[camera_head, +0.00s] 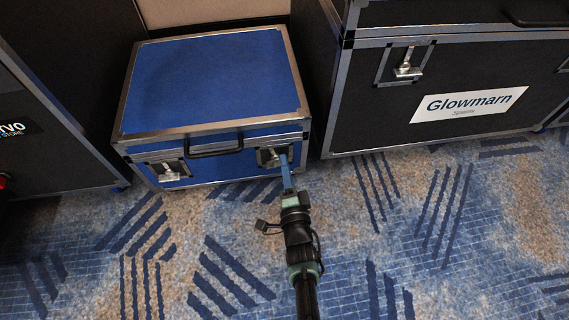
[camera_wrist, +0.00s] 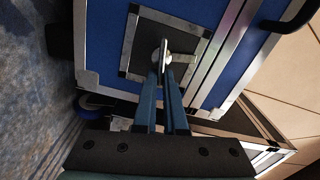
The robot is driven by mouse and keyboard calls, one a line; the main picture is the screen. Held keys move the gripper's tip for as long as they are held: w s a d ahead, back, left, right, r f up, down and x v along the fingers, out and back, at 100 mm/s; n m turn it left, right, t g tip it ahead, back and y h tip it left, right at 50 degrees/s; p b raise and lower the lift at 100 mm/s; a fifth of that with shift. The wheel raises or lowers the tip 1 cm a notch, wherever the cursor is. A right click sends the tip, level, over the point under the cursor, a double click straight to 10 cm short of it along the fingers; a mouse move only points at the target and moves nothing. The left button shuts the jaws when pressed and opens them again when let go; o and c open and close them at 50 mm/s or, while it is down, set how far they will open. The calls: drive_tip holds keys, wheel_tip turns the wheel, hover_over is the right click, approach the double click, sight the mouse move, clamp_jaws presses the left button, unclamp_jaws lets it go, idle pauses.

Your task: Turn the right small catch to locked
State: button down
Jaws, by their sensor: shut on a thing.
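The blue case (camera_head: 215,78) with metal edges stands on the carpet, lid closed. The right small catch (camera_head: 272,156) sits on its front face, right of the handle. My gripper (camera_head: 287,166) reaches it from the front. In the wrist view, the blue fingers of my gripper (camera_wrist: 163,72) are shut on the metal turn-piece of the right catch (camera_wrist: 163,55), set in a dark recessed plate. The fingers partly hide the turn-piece, so I cannot tell its exact turn. The left small catch (camera_head: 170,172) shows on the same face, with nothing touching it.
A black handle (camera_head: 215,149) sits between the catches. A large black case (camera_head: 440,95) with a Glowmarn label stands close on the right, with its own catch (camera_head: 407,67). Another dark case (camera_head: 45,140) stands on the left. The patterned carpet (camera_head: 200,260) in front is clear.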

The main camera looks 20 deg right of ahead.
drive_tip(key=shift+f+m, duration=0.3)
drive_tip(key=shift+m, duration=0.9)
drive_tip(key=shift+s, duration=0.1)
drive_tip(key=c, duration=1)
unclamp_jaws()
drive_tip(key=p+v, duration=0.6)
drive_tip(key=v, duration=0.7)
